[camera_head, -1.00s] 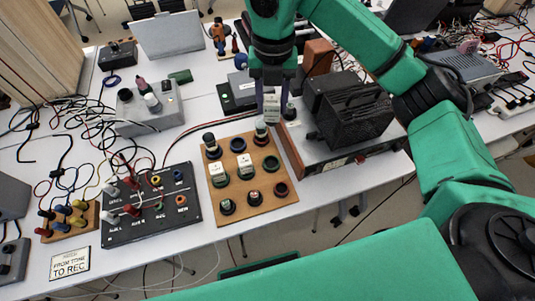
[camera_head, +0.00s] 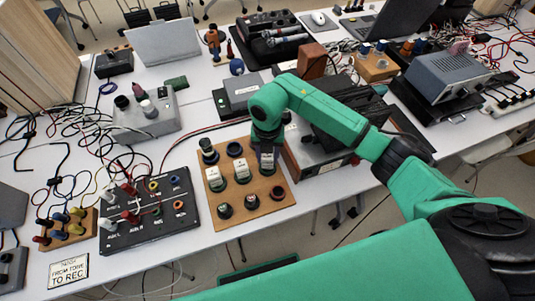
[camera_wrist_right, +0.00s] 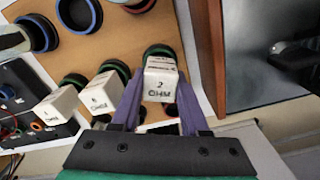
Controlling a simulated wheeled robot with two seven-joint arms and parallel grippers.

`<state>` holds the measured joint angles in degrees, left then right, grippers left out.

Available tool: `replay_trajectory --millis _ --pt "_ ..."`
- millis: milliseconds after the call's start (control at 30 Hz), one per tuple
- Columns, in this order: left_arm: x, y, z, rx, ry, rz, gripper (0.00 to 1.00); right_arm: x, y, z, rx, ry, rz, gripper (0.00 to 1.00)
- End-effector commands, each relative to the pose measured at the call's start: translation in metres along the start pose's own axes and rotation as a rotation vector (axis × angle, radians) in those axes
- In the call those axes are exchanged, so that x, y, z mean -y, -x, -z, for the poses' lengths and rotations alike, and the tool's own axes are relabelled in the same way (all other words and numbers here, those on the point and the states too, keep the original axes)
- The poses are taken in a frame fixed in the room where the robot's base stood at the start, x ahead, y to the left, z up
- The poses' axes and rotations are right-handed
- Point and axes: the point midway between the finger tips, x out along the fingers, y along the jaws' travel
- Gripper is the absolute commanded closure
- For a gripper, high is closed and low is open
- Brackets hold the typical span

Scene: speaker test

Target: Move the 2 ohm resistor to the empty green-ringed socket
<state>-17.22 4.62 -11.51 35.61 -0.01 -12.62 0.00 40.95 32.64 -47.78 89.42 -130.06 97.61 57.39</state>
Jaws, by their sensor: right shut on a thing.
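The 2 ohm resistor (camera_wrist_right: 161,82) is a white block with dark lettering, between the purple fingers of my right gripper (camera_wrist_right: 158,112) in the wrist view. My right gripper is shut on it. A green-ringed socket (camera_wrist_right: 158,51) shows just behind the block; I cannot tell whether the block is seated in it. In the head view my right gripper (camera_head: 267,160) points down over the right end of the board's middle row, and my green arm hides much of the block. My left gripper is not in view.
The brown socket board (camera_head: 237,207) holds two other white resistor blocks (camera_head: 215,184) (camera_head: 242,165) left of the gripper. A black jack panel (camera_head: 150,228) lies to the left. A wood-sided instrument (camera_head: 318,163) stands close on the right. Cables cover the left of the table.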

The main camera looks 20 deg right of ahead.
Motion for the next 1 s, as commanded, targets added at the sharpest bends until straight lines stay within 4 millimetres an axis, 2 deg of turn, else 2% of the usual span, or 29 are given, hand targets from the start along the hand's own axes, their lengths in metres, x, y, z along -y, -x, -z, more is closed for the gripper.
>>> replay_trajectory --millis 300,333,400,733,800,867,1000 --pt "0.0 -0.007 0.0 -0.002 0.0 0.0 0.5 0.0 -0.007 0.0 0.001 -0.001 -0.001 1.0" --pt "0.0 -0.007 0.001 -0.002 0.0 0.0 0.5 0.0 -0.007 0.0 0.001 -0.001 -0.001 0.52" --pt "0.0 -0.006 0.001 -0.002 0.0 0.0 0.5 0.0 -0.006 0.0 0.001 -0.001 -0.001 0.26" --pt "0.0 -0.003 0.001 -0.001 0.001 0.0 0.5 0.0 -0.003 0.0 0.0 0.0 -0.001 0.26" --pt "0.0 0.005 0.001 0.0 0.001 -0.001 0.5 0.0 0.007 0.0 -0.001 0.0 -0.001 0.26" --pt "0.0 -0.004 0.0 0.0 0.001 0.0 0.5 -0.001 0.011 -0.002 0.004 -0.001 -0.003 0.26" --pt "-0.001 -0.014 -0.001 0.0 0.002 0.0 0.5 -0.001 0.047 -0.002 0.007 0.001 -0.004 0.26"
